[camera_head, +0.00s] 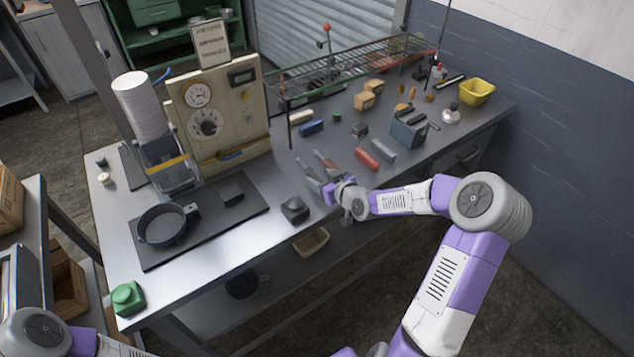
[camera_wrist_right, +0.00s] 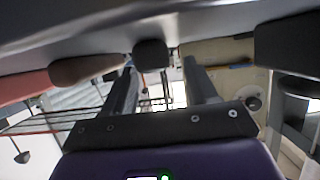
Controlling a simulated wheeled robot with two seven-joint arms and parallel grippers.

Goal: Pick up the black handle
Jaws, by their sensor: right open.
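A dark rounded block (camera_head: 295,209) lies on the workbench near its front edge; I cannot tell whether it is the black handle. A black round pan (camera_head: 163,226) sits on a dark mat to the left, with a short dark stub (camera_head: 193,211) at its right side. My right gripper (camera_head: 334,190) is low over the front of the bench, right of the block and apart from it. In the right wrist view my gripper (camera_wrist_right: 160,75) is open and empty, with a small dark object (camera_wrist_right: 152,54) beyond and between its fingers. My left gripper is out of view.
A beige machine with dials (camera_head: 215,110) stands at the back left. A wire rack (camera_head: 350,68) runs along the back. The bench's front edge is close.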

